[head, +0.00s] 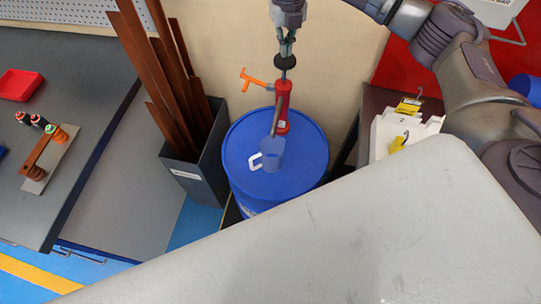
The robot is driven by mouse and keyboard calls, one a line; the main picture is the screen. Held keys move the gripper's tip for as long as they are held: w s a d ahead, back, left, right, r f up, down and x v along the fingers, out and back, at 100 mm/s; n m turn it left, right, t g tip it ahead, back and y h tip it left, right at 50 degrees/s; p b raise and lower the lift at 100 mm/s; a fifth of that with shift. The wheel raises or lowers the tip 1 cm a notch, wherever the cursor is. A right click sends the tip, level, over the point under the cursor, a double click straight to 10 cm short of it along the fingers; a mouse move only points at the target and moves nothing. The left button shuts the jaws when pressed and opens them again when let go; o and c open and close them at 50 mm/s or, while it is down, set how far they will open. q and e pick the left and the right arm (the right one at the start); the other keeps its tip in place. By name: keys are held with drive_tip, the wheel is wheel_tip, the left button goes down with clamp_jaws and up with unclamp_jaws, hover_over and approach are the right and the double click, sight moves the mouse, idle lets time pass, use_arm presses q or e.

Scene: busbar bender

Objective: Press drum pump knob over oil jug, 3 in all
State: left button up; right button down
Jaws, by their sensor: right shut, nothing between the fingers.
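A blue drum (307,157) stands in the middle of the head view. A red hand pump (282,105) rises from its top, with an orange T-shaped handle (256,80) out to the left and a grey spout slanting down. The black pump knob (287,62) sits at the top of the pump. A translucent blue jug (271,155) with a white handle stands on the drum lid under the spout. My right gripper (286,53) points down, shut, right above the knob; whether it touches the knob is hard to tell. My left gripper is not in view.
A grey bin (191,178) with tall copper bars stands left of the drum. A dark workbench (70,95) with a red tray (20,84) is at the left. A white case (401,133) is right of the drum. A large grey surface (320,245) fills the foreground.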

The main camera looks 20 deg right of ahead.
sight(285, 64)
drive_tip(key=shift+f+b, duration=1.75)
drive_tip(key=shift+f, duration=1.05)
drive_tip(key=shift+s+f+b, duration=0.1)
drive_tip(key=shift+f+b, duration=0.2)
drive_tip(key=shift+f, duration=0.25)
drive_tip(key=shift+r, duration=0.1)
drive_tip(key=shift+r+p, duration=2.45)
drive_tip(key=shift+r, duration=1.35)
drive_tip(key=shift+f, duration=0.15)
drive_tip(key=shift+f+b, duration=2.2)
drive_tip(key=shift+f, duration=1)
drive_tip(key=shift+f+b, duration=0.35)
drive_tip(key=shift+f, duration=0.2)
drive_tip(key=shift+r, duration=0.1)
